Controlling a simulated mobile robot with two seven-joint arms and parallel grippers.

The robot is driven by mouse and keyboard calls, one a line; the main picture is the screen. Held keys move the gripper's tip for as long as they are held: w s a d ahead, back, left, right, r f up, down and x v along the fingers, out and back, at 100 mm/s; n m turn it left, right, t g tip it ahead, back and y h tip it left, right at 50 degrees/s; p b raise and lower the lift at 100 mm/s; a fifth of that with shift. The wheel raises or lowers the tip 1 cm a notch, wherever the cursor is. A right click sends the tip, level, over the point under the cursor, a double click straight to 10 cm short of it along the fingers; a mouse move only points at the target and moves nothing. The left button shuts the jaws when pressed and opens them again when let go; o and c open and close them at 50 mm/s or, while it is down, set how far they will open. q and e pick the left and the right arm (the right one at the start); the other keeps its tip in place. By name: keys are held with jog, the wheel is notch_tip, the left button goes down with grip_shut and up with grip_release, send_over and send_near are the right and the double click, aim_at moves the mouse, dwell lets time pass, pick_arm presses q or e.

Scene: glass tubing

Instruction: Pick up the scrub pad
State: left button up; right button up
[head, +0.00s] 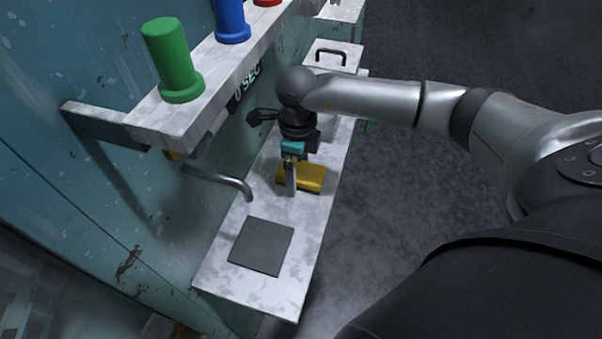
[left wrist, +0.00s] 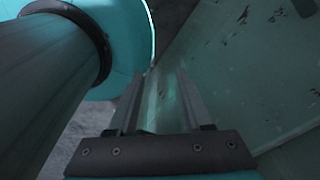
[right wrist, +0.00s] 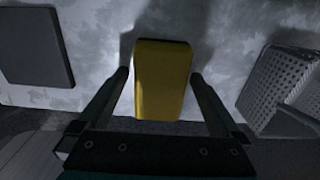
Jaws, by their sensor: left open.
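The scrub pad is a yellow block (head: 312,178) lying on the narrow pale shelf (head: 262,292), below the right arm in the head view. In the right wrist view the yellow pad (right wrist: 161,85) sits between the two fingers, with a visible gap on each side. My right gripper (right wrist: 158,76) is open around or just above the pad; I cannot tell its exact height. In the head view the right gripper (head: 291,185) points down and partly covers the pad. My left gripper (left wrist: 160,82) is open and empty, near a teal surface, and is not visible in the head view.
A dark square pad (head: 261,246) lies on the near part of the shelf, beside a metal spout (head: 222,178). An upper shelf holds a green peg (head: 172,62) and a blue peg (head: 231,20). A perforated grey basket (right wrist: 277,88) stands right of the pad in the right wrist view.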

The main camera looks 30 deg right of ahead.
aim_at(300, 169)
jog(key=c, duration=0.6)
pick_arm(q)
jog(key=shift+s, duration=0.6)
pick_arm(e)
jog(key=c, duration=0.7)
jog(key=shift+r, duration=0.1)
jog(key=shift+s+d+r, duration=0.1)
jog(key=shift+d+r, duration=0.05)
jog(key=shift+r, duration=0.25)
notch_tip(300, 169, up, 6)
jog(key=shift+r, duration=0.25)
pick_arm(q)
jog(key=shift+f+b, duration=0.8)
jog(key=shift+f, duration=0.05)
pick_arm(e)
jog(key=s+d, duration=1.2)
jog(key=s, duration=0.3)
jog(key=shift+d+f, duration=0.2)
jog(key=shift+d, duration=0.15)
